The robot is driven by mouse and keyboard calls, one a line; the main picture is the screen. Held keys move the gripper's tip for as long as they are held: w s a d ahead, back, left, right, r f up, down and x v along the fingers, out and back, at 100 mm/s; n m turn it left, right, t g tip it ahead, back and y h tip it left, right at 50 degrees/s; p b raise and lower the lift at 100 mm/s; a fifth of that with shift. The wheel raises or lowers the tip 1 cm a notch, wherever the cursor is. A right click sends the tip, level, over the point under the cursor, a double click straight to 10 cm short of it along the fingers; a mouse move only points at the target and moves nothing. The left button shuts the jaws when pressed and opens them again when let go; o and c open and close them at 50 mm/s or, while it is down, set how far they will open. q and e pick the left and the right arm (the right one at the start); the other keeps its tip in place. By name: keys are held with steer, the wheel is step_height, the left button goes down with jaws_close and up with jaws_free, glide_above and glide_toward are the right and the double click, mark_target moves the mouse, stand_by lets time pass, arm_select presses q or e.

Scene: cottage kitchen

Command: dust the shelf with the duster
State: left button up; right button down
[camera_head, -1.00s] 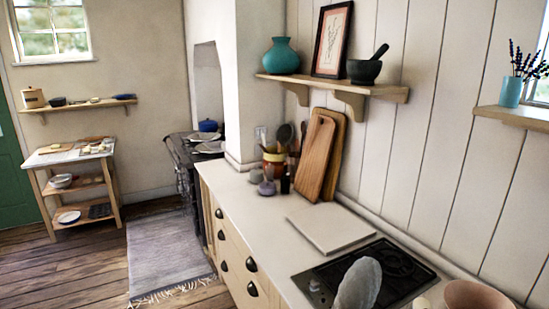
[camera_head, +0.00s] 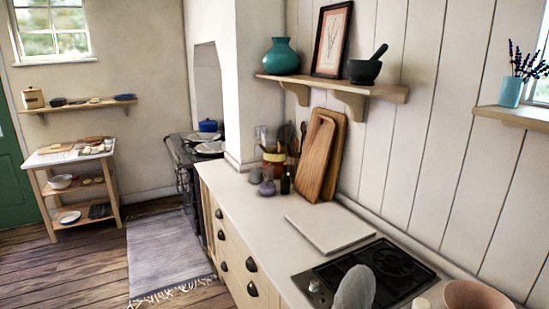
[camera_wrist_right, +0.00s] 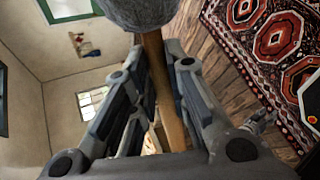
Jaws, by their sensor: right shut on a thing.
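The duster (camera_head: 355,288) shows its grey fluffy head at the bottom of the head view, in front of the hob and well below the shelf. In the right wrist view its grey head (camera_wrist_right: 145,12) is at the top, on a wooden handle. My right gripper (camera_wrist_right: 158,75) is shut on that handle. The wooden shelf (camera_head: 392,91) is fixed to the white plank wall. A teal vase (camera_head: 281,56), a framed picture (camera_head: 331,40) and a dark mortar with pestle (camera_head: 365,70) stand on it. My left gripper is in neither view.
Below the shelf is a counter (camera_head: 245,207) with cutting boards (camera_head: 318,155), a utensil pot, a pale slab (camera_head: 330,229), a black hob (camera_head: 385,268) and a bowl (camera_head: 477,296). A second wall shelf (camera_head: 85,105) is at the far left. A rug (camera_head: 168,250) lies on the floor.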

steer(key=d, duration=0.1)
steer(key=s+d, duration=0.1)
steer(key=d, duration=0.1)
steer(key=s+d, duration=0.1)
steer(key=shift+d+r, duration=0.2)
steer(key=shift+d, duration=0.2)
steer(key=shift+f, duration=0.1)
steer(key=shift+s+f, duration=0.1)
steer(key=shift+s+d+f, duration=0.2)
steer(key=shift+s+d, duration=0.05)
steer(key=shift+s, duration=0.05)
steer(key=shift+f, duration=0.1)
steer(key=shift+a+f, duration=0.15)
steer(key=shift+f, duration=0.05)
